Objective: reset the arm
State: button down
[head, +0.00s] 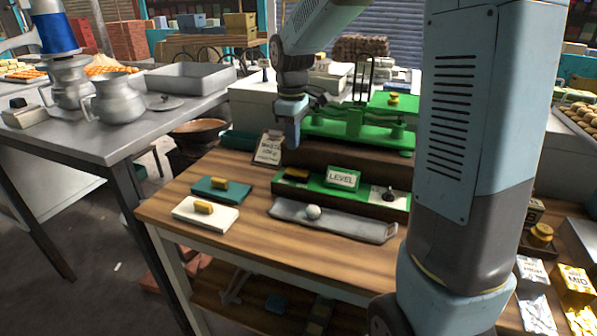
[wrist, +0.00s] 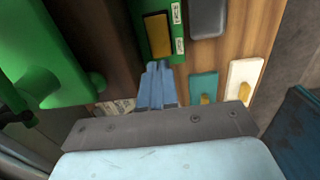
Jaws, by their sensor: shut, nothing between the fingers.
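My arm reaches over the wooden table (head: 255,260) from the right side of the head view. My gripper (head: 292,143) points down above the back of the table, beside a small clipboard sign (head: 268,148) and left of a green balance scale (head: 360,125). In the wrist view my gripper (wrist: 158,68) shows as blue fingers closed together, with nothing between them. The fingers are near the end of a green tray with a yellow block (wrist: 157,36) in it. I cannot tell the exact height above the table.
A green tray with a "LEVEL" card (head: 343,177) lies in front of the scale. A grey tray (head: 350,228) holds a white ball. A teal pad (head: 207,190) and a white pad (head: 188,217) carry yellow blocks. A metal table (head: 110,140) with jugs stands left.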

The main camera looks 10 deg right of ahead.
jog(key=shift+r, duration=0.1)
jog(key=s+d+r+m+t, duration=0.2)
jog(key=s+d+r+m, duration=0.1)
jog(key=s, duration=0.5)
jog(key=s+d+r+m+t, duration=0.1)
jog(key=s+d+r+m, duration=0.2)
jog(key=s, duration=0.5)
jog(key=s+d+r+m+t, duration=0.2)
jog(key=s+m, duration=0.3)
jog(key=s, duration=0.3)
jog(key=shift+s+d+r+t, duration=0.3)
jog(key=shift+s+d+r, duration=0.15)
jog(key=shift+d, duration=0.1)
jog(key=w+a+f+m+g, duration=0.1)
jog(key=w+a+m+g, duration=0.1)
jog(key=w+m, duration=1)
jog(key=w+a+m+g, duration=0.3)
jog(key=w+a+m, duration=0.1)
jog(key=w+m, duration=0.7)
jog(key=shift+w+a+f+m+g, duration=0.2)
jog(key=shift+w+f+m+g, duration=0.15)
jog(key=shift+m, duration=0.65)
